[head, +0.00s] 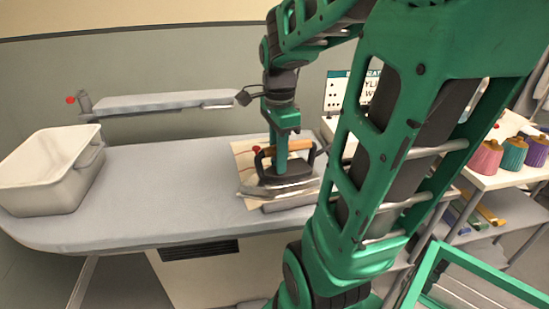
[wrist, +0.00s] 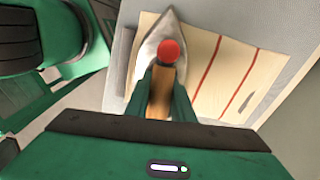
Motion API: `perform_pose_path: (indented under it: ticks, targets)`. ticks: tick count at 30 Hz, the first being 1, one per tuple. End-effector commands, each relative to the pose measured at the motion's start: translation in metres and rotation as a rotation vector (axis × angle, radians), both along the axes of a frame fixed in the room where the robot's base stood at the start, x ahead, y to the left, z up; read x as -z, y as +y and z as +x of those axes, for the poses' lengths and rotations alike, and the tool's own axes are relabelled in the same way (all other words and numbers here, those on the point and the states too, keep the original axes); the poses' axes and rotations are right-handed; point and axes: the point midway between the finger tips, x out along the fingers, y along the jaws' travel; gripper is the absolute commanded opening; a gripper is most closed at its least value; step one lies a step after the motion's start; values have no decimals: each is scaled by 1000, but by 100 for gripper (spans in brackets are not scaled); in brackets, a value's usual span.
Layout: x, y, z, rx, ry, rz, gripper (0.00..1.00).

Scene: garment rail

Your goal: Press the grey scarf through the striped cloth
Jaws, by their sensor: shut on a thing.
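My gripper (head: 281,152) is shut on the wooden handle (wrist: 158,92) of an iron (head: 283,184). The iron has a pale metal soleplate (wrist: 160,34) and a red knob (wrist: 168,52). It is over the striped cloth (head: 243,152), which is cream with red stripes and shows to the right of the iron in the wrist view (wrist: 225,75). I cannot tell whether the soleplate touches the cloth. A grey folded piece, seemingly the grey scarf (head: 292,203), shows at the near edge of the cloth and left of the iron in the wrist view (wrist: 122,62); the rest is hidden.
The grey ironing board (head: 180,185) is clear between the cloth and a white basket (head: 45,180) at its left end. A narrow sleeve board (head: 160,103) stands behind. Shelves (head: 510,205) at right hold several coloured spools (head: 487,157).

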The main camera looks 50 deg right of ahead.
Motion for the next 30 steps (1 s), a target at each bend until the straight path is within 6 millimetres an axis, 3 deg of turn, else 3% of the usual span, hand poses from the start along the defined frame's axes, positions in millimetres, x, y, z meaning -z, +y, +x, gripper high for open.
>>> perform_pose_path:
  ticks: [8,30]
  targets:
    - [-6,0,1,0,-3,-1,1]
    - [-58,0,1,-1,-3,-3,1]
